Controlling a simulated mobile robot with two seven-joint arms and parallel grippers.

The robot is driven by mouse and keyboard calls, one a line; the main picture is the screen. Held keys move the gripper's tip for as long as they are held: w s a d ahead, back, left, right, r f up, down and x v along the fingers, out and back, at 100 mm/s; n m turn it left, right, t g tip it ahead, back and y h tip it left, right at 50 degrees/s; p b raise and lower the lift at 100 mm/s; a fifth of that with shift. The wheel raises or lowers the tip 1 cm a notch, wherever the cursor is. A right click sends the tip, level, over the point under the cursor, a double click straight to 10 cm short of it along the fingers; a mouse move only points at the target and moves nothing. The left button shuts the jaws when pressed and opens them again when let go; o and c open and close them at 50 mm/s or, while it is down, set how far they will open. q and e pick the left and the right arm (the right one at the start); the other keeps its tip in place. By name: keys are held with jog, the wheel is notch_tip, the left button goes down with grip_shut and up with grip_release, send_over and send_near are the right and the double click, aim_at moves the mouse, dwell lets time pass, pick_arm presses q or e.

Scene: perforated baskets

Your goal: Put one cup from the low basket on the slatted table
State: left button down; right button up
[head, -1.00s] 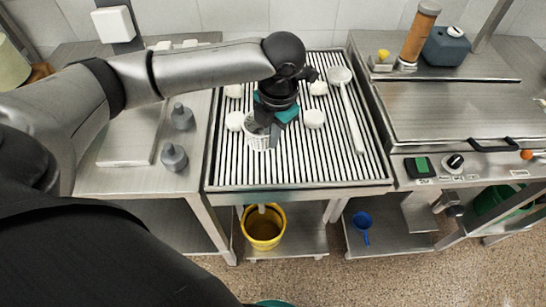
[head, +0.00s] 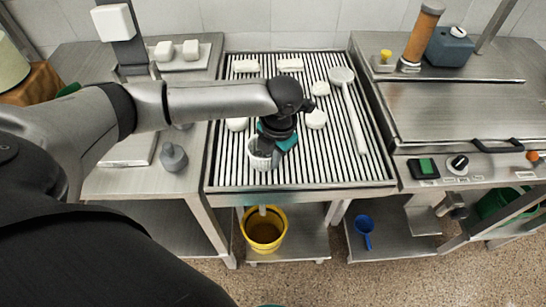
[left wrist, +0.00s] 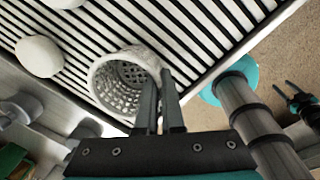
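The slatted table (head: 345,172) is a steel frame with white slats, in the middle of the head view. My left gripper (left wrist: 159,80) is over its front left part, with its fingers close together at the rim of a white perforated cup (left wrist: 112,92). One finger is inside the cup's mouth and the other outside. The cup also shows in the head view (head: 260,161), below the gripper, over the slats. I cannot tell if it touches them. My right gripper (left wrist: 284,83) is small at the right edge of the left wrist view, prongs apart and apparently empty.
White rounded pieces (head: 316,119) and a long-handled white ladle (head: 349,100) lie on the slats. Grey bottles (head: 173,157) stand on the left counter. A yellow bucket (head: 263,246) and a blue scoop (head: 364,226) are below. The right front slats are clear.

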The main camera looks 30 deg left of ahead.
pick_arm(q)
jog(key=c, duration=1.1)
grip_release()
jog(key=shift+o, duration=0.2)
notch_tip(320, 180, up, 12)
jog(key=d+p, duration=0.1)
jog(key=p, duration=0.1)
jog(key=shift+s+d, duration=0.15)
jog(key=shift+s, duration=0.05)
jog(key=shift+r, duration=0.1)
